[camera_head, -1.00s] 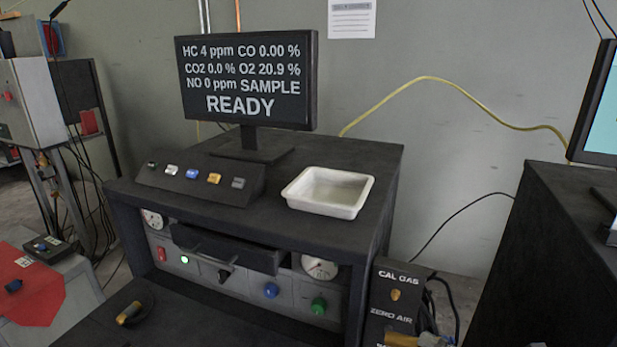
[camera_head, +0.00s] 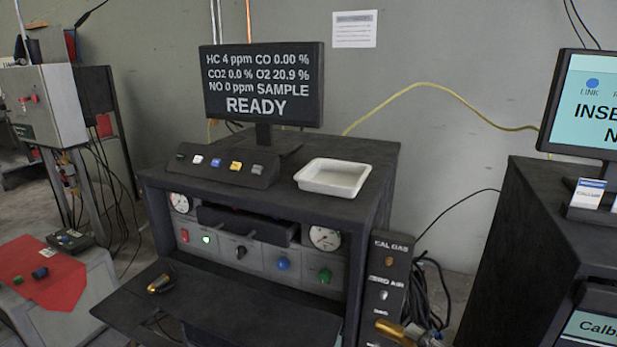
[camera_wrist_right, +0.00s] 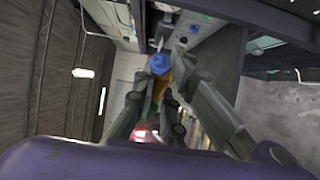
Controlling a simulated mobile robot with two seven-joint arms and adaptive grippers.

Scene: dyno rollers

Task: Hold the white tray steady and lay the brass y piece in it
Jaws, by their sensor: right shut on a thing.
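The white tray (camera_head: 332,178) is shallow, rectangular and looks empty. It sits upright on top of the dark analyser cabinet, right of the button console, with no gripper at it. In the right wrist view, my right gripper (camera_wrist_right: 160,98) is shut on a brass-orange piece (camera_wrist_right: 158,88) with a blue end. The fingers hide much of it, so I cannot tell its full shape or whether it is the brass y piece. A small brass and black piece (camera_head: 160,283) lies on the cabinet's lower shelf. My left gripper is in neither view.
The dark cabinet (camera_head: 370,200) carries a monitor (camera_head: 262,84) and a button console (camera_head: 226,166). A CAL GAS panel (camera_head: 387,290) stands at its right, with a brass fitting (camera_head: 395,330) low down. A second dark cabinet (camera_head: 515,235) is at right. A red mat (camera_head: 45,272) lies at left.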

